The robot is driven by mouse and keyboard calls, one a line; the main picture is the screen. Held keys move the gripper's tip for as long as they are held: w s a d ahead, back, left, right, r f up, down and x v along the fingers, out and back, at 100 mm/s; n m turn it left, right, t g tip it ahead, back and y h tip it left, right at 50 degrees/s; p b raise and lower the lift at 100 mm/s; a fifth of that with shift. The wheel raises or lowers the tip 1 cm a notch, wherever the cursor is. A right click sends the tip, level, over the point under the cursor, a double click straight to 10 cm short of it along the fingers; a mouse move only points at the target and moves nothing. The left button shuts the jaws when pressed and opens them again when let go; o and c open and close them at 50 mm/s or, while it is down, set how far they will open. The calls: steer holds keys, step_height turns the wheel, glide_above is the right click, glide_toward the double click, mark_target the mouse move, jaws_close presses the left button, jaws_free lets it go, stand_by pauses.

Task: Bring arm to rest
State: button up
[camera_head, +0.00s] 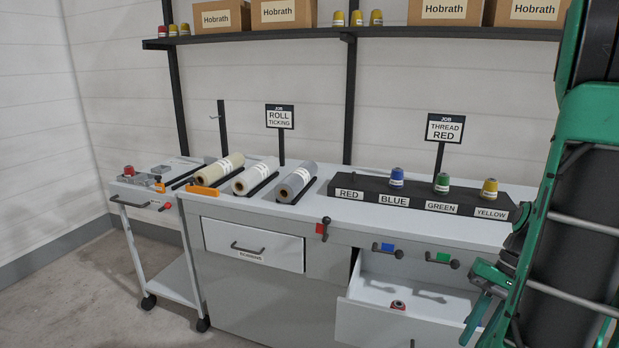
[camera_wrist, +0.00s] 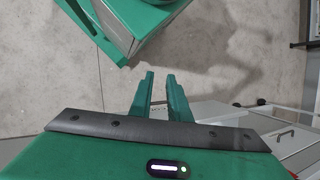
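My gripper (camera_head: 474,322) hangs at the lower right of the head view, in front of the open drawer (camera_head: 383,325). In the wrist view my gripper (camera_wrist: 160,76) has two green fingers with a gap between the tips and nothing held. The fingers point toward bare floor. My green arm fills the right edge of the head view and hides the bench's right end.
Fabric rolls (camera_head: 296,182) lie on the bench. A cart (camera_head: 165,235) stands left. Floor at left is clear.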

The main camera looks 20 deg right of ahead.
steer(key=s+a+r+n+h, duration=0.1)
steer(key=a+r+n+h, duration=0.2)
steer(key=a+r, duration=0.4)
steer(key=shift+a+r+t+h, duration=0.3)
steer(key=shift+a+h, duration=0.2)
steer(key=shift+h, duration=0.4)
steer(key=shift+w+f, duration=0.25)
steer(key=shift+w, duration=0.35)
stand_by(1.0)
stand_by(0.5)
